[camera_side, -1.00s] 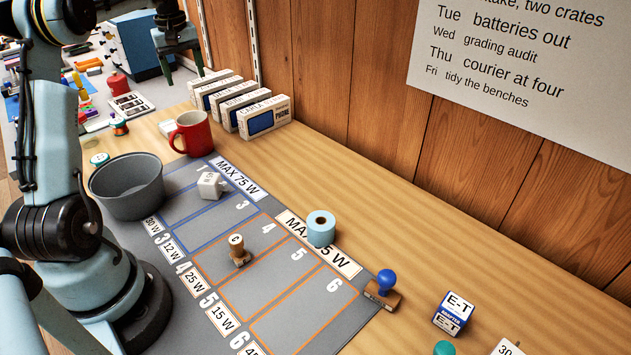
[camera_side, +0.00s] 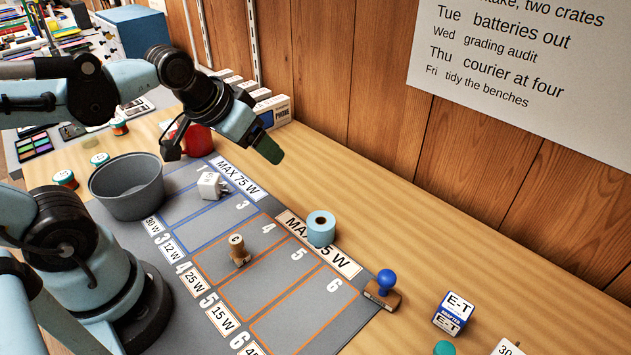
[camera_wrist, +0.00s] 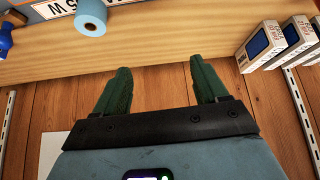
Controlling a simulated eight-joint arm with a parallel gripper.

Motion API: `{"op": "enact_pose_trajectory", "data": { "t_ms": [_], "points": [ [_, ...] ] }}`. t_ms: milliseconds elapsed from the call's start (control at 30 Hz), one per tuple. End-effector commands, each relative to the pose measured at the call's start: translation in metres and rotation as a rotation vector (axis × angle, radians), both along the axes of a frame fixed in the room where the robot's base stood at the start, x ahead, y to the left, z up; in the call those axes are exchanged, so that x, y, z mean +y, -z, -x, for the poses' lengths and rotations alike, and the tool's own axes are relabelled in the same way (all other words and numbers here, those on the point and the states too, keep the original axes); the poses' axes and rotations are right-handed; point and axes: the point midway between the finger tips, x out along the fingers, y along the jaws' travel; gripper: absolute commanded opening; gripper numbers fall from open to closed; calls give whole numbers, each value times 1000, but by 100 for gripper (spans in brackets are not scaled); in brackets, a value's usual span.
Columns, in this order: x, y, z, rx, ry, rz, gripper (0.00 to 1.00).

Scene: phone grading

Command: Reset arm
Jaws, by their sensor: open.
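My gripper (camera_side: 220,150) hangs in the air above the far end of the grey mat (camera_side: 345,337), in front of the red mug (camera_side: 200,138), which it partly hides. Its green fingers are spread apart with nothing between them; the wrist view shows the open fingers (camera_wrist: 160,90) over the table's back edge and the wooden wall. A white plug adapter (camera_side: 210,186) sits in an upper blue-outlined compartment. A wooden stamp (camera_side: 238,250) marked C stands in the orange-outlined area near 4.
A grey bowl (camera_side: 128,190) stands left of the mat. A light-blue tape roll (camera_side: 320,232) and a blue-knobbed stamp (camera_side: 384,290) stand along its right edge. Phone boxes (camera_side: 272,110) line the wall. An E-T adapter box (camera_side: 453,313) is at front right.

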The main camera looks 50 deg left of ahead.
Motion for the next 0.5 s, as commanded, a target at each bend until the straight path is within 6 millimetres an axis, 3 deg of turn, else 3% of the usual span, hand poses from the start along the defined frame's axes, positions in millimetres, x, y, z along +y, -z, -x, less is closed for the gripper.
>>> {"op": "enact_pose_trajectory", "data": {
  "t_ms": [133,500],
  "points": [
    [-12,10,10,-25,59,-14,72],
    [-13,11,10,-29,66,-16,72]
  ]
}}
